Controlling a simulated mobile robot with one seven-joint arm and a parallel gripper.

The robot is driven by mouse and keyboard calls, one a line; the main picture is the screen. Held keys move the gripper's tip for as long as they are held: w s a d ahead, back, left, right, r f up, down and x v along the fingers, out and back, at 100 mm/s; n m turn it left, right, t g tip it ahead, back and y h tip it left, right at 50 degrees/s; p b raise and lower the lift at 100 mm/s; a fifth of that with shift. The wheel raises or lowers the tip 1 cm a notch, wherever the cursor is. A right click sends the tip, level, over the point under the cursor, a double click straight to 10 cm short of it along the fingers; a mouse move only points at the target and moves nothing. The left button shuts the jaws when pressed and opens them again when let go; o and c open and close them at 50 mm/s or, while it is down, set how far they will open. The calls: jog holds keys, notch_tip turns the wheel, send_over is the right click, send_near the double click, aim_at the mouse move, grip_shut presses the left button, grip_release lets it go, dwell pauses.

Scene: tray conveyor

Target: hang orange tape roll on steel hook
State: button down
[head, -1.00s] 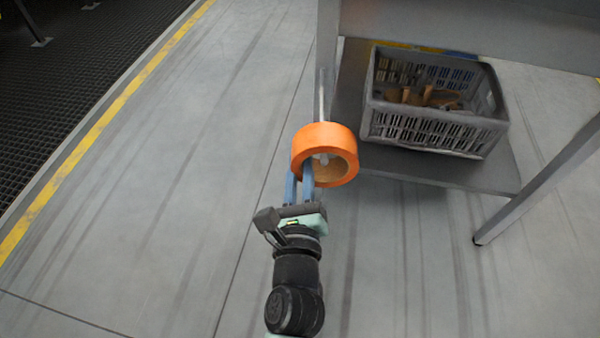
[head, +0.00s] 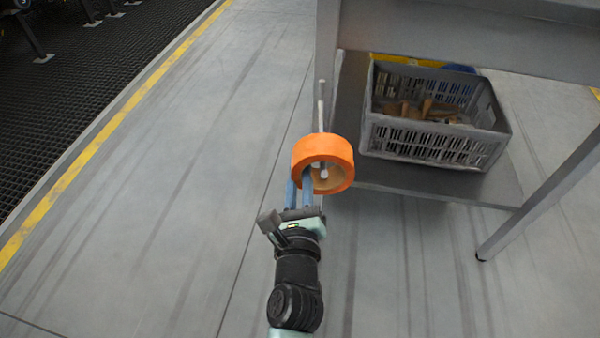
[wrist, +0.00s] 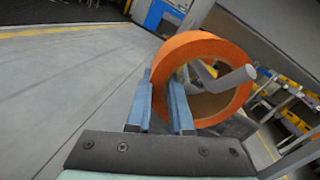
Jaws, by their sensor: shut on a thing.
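The orange tape roll (head: 322,149) is held on its side wall by my gripper (head: 299,184), its hole facing roughly toward me. In the wrist view the roll (wrist: 190,45) has its left wall between the two blue fingers of my gripper (wrist: 160,95). The steel hook (head: 321,103) is a thin rod by the table leg. Its round tip shows inside the roll's hole in the head view. In the wrist view the hook (wrist: 225,83) passes through the hole and its end sticks out toward the camera. Whether the roll touches the rod is unclear.
A grey table (head: 440,42) stands at the right, with a lower shelf (head: 440,188). A grey crate (head: 436,140) holding brown and other items sits on that shelf. Open floor (head: 170,170) lies left, up to a yellow line and dark grating.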

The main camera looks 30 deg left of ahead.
jog(key=shift+f, duration=0.15)
jog(key=c, duration=0.7)
grip_release()
jog(key=shift+c, duration=0.2)
jog(key=b+v, duration=0.1)
jog(key=v, duration=1.2)
